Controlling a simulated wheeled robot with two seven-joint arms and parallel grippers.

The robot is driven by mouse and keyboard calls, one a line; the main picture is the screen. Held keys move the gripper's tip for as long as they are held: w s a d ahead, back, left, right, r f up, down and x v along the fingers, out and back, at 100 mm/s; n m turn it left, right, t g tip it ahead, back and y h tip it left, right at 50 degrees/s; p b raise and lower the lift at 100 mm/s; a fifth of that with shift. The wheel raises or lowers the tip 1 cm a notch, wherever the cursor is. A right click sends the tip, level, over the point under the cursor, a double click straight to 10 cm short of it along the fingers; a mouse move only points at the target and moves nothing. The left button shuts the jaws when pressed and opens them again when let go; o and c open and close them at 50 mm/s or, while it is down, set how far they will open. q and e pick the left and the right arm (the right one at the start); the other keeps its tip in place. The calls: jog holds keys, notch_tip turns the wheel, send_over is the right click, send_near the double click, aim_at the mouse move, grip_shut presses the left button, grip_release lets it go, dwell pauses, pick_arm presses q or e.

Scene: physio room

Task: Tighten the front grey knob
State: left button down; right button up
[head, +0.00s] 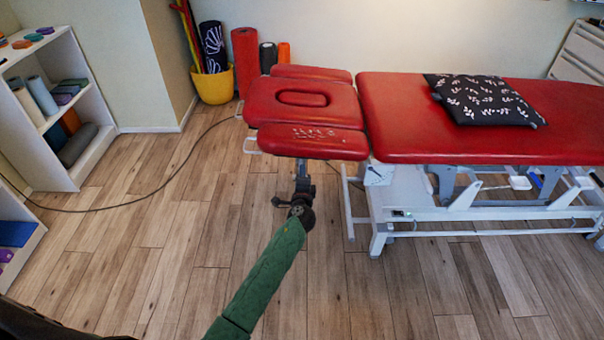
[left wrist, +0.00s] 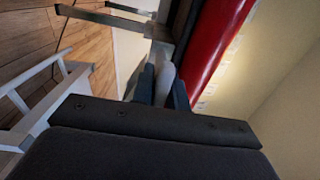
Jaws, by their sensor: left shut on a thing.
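The red treatment table (head: 450,145) has a headrest section (head: 305,140) at its left end. My left gripper (head: 303,172) is just under the front edge of that headrest section, at the end of my green-sleeved arm. In the left wrist view my left gripper (left wrist: 162,88) has its two dark fingers closed around a light grey piece (left wrist: 164,76), which appears to be the front grey knob. The red pad edge (left wrist: 213,40) runs close on the right there. In the head view the knob is hidden behind my gripper and the pad. My right gripper is not in view.
The table's white frame (head: 378,215) stands right of my gripper. A black cushion (head: 482,100) lies on the table. A yellow bucket (head: 213,84) with rolls and a white shelf (head: 55,100) stand at the left. A cable (head: 150,195) crosses the otherwise clear wooden floor.

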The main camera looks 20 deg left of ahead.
pick_arm(q)
jog(key=shift+f, duration=0.1)
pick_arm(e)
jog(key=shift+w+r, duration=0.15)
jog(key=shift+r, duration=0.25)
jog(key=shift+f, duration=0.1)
pick_arm(q)
jog(key=c, duration=1.5)
grip_release()
jog(key=shift+o, duration=0.5)
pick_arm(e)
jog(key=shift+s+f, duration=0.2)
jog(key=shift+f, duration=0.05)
pick_arm(q)
jog(key=shift+s, duration=0.1)
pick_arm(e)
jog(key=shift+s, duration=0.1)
